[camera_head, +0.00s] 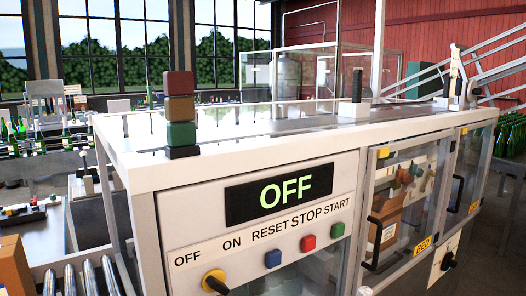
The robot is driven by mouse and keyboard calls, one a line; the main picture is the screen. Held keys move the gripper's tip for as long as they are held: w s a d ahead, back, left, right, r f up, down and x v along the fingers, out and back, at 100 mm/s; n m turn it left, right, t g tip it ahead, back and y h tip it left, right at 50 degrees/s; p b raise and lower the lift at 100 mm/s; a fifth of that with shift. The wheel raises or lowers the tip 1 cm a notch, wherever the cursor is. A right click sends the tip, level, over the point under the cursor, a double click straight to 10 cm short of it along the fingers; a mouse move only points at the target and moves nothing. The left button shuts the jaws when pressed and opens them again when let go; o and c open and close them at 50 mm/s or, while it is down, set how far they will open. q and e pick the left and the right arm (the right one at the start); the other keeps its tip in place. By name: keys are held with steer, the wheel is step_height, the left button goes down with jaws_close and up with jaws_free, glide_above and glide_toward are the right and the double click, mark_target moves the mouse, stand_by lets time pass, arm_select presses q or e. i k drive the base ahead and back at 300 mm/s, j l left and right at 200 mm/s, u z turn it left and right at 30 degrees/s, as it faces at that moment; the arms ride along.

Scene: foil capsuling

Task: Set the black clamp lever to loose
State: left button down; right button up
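I cannot tell for sure which part is the black clamp lever. A black upright handle (357,85) stands on the white top of the machine (230,150), right of the middle. A second dark upright piece (457,87) stands farther right on the top. A black knob (447,261) sits on a white plate low on the right side. No marking for loose or tight is readable. Neither of my grippers is in view.
The machine's display (280,192) reads OFF, above a yellow and black switch (214,281) and blue, red and green buttons. A stacked signal light (180,110) stands on the top. Glass doors (400,200) with black handles are on the right. Rollers (85,278) lie lower left.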

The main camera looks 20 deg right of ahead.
mark_target(458, 90)
steer(key=k+z, duration=0.1)
steer(key=k, duration=0.5)
steer(key=k+l+z, duration=0.1)
steer(key=k, duration=0.5)
steer(key=i+l+z, duration=0.25)
steer(key=z, duration=0.15)
steer(key=i+l+z, duration=0.3)
steer(key=z, duration=0.15)
steer(key=i+l+z, duration=0.15)
steer(key=i+z, duration=0.25)
steer(key=i+l, duration=0.1)
steer(key=i, duration=0.55)
steer(key=i+l, duration=0.1)
steer(key=i, duration=0.5)
steer(key=i+l+u, duration=0.3)
steer(key=i+l, duration=0.55)
steer(key=i, duration=0.1)
